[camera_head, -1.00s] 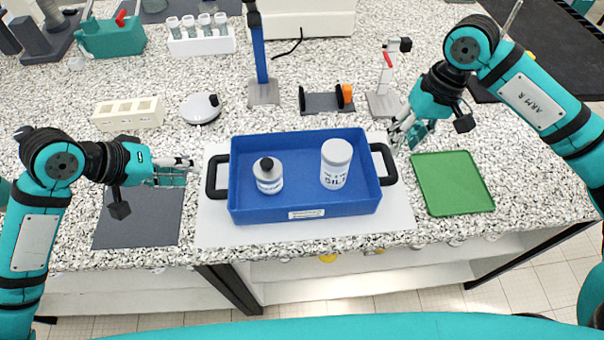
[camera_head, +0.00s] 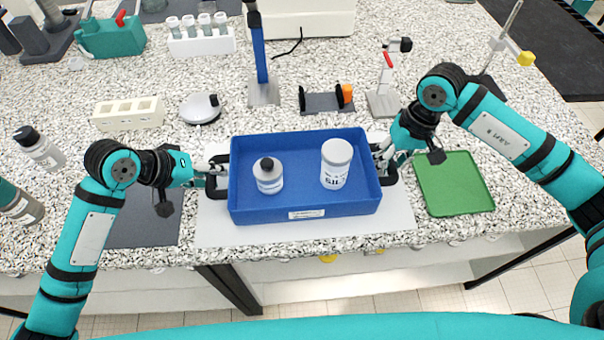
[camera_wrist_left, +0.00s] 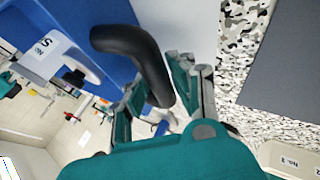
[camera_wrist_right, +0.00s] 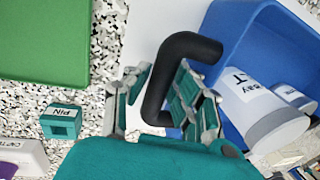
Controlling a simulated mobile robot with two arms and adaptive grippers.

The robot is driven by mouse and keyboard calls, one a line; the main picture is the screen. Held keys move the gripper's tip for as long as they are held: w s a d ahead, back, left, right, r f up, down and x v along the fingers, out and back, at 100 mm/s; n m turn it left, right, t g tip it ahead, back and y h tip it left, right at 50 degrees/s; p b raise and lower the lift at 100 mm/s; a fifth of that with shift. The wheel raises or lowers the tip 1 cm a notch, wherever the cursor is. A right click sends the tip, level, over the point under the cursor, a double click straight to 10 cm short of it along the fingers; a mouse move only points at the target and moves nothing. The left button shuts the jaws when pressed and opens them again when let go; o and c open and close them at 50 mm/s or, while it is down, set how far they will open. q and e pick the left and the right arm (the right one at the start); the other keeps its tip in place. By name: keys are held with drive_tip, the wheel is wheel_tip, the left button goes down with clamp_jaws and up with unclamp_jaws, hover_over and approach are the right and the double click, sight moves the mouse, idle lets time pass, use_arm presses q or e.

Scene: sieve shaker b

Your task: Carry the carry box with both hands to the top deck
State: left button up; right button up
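The blue carry box (camera_head: 305,208) sits on a white mat (camera_head: 215,232) on the bench. It holds a small dark-capped bottle (camera_head: 268,178) and a white jar (camera_head: 336,165), both upright. My left gripper (camera_head: 217,172) is at the box's left black handle; in the left wrist view the handle (camera_wrist_left: 145,55) runs between its open fingers (camera_wrist_left: 160,88). My right gripper (camera_head: 382,160) is at the right handle; in the right wrist view that handle (camera_wrist_right: 165,85) passes between its open fingers (camera_wrist_right: 160,95). Neither gripper looks closed on its handle. The top deck cannot be identified.
A green mat (camera_head: 455,183) lies right of the box and a dark grey mat (camera_head: 145,225) left. Behind stand a cream rack (camera_head: 128,113), a round white device (camera_head: 200,108), a blue column stand (camera_head: 260,60) and a small grey stand (camera_head: 328,102). Bottles (camera_head: 38,148) stand far left.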

use_arm(q)
clamp_jaws()
use_arm(e)
clamp_jaws()
use_arm(q)
drive_tip(key=shift+a+r, duration=0.1)
drive_tip(key=shift+r, duration=0.1)
use_arm(e)
drive_tip(key=shift+w+d+r, duration=0.1)
drive_tip(key=shift+r, duration=0.15)
